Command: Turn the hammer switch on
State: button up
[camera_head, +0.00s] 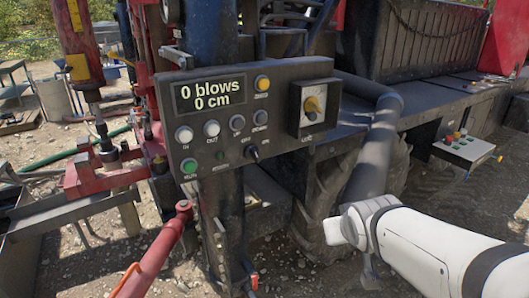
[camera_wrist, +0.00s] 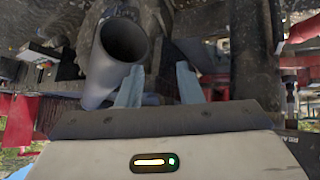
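A dark control panel (camera_head: 225,170) faces me in the middle of the head view, its display reading "0 blows" and "0 cm". A small black switch (camera_head: 252,153) sits low on the panel, right of the green button. Its lettering is too small to read surely, so I cannot tell whether it is the hammer switch or its position.
A thick grey pipe (camera_head: 372,150) runs down between the panel and my arm; its open end (camera_wrist: 122,40) is close beyond the fingers. A red bar (camera_head: 155,250) rises in front of the panel's lower left. Another button box (camera_head: 463,148) is at the right.

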jog(key=w+a+r+n+t+y, duration=0.35)
jog(key=w+a, duration=0.25)
jog(key=w, duration=0.2)
jog(key=n+t+y, duration=0.3)
jog(key=n+y, duration=0.2)
jog(key=y, duration=0.2)
send_near(258, 157)
jog(key=x, duration=0.2)
jog(key=shift+p+x, duration=0.55)
jog(key=shift+x, duration=3.05)
jog(key=shift+s+r, duration=0.1)
jog(key=shift+c, duration=0.3)
grip_shut()
